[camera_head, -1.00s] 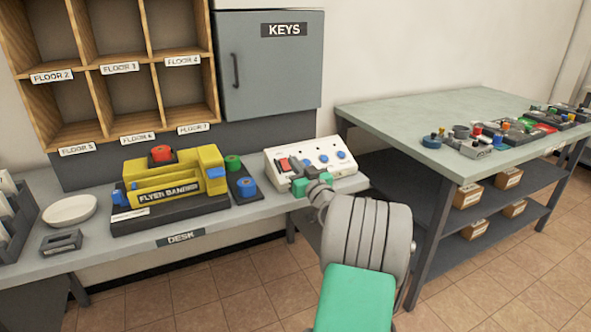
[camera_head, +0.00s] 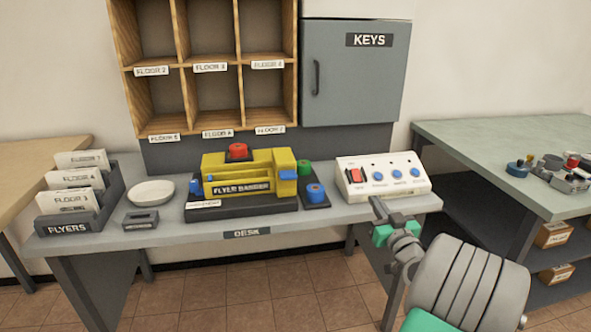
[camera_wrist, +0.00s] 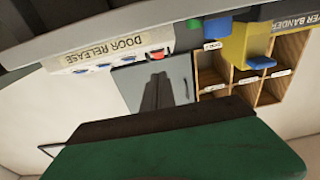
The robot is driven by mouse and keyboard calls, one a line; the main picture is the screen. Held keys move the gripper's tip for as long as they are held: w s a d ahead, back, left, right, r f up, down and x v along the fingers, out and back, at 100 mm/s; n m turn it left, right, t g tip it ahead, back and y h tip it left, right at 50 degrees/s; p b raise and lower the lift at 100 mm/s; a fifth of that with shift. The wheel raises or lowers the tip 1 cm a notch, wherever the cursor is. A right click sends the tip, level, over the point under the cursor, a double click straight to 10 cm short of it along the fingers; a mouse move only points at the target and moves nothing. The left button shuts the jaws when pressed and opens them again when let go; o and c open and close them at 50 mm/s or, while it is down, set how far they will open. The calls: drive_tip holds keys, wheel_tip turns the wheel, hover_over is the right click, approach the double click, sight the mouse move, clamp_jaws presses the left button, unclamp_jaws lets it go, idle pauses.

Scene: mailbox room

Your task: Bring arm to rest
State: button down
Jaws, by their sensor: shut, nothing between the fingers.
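My arm reaches in from the lower right of the head view. My gripper (camera_head: 378,208) is at its end, by the front right edge of the desk (camera_head: 330,224). It points up and away, just below the white button panel in the picture. Its fingers look closed together, with nothing held. In the wrist view the picture is upside down, and the dark fingers (camera_wrist: 157,94) lie close together in front of the grey key cabinet.
On the desk are the white button panel (camera_head: 382,176), the yellow flyer bander (camera_head: 250,173), a white dish (camera_head: 151,192) and a flyer rack (camera_head: 104,200). A grey key cabinet (camera_head: 365,85) hangs above. A green-topped table (camera_head: 490,155) stands at right, with floor between.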

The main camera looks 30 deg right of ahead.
drive_tip(key=w+a+r+n+g+y+p, duration=0.35)
drive_tip(key=a+p, duration=0.25)
drive_tip(key=a, duration=0.6)
drive_tip(key=w+a+r+n+g+y+p, duration=0.2)
drive_tip(key=w+a+r+g+y+p, duration=0.3)
drive_tip(key=a, duration=0.6)
drive_tip(key=s+a+r+m+g+h+p, duration=0.1)
drive_tip(key=s+a+r+g+p, duration=0.2)
drive_tip(key=s+a+p, duration=0.3)
drive_tip(key=s+a+r+m+g+h+p, duration=0.1)
drive_tip(key=s+a+p, duration=0.6)
drive_tip(key=s, duration=1)
wheel_tip(320, 180, up, 2)
drive_tip(key=a+g+h, duration=0.1)
drive_tip(key=g, duration=0.1)
drive_tip(key=shift+s+a+r+g, duration=0.15)
drive_tip(key=shift+s+a+g, duration=0.05)
drive_tip(key=shift+a+g, duration=0.2)
drive_tip(key=shift+h, duration=0.25)
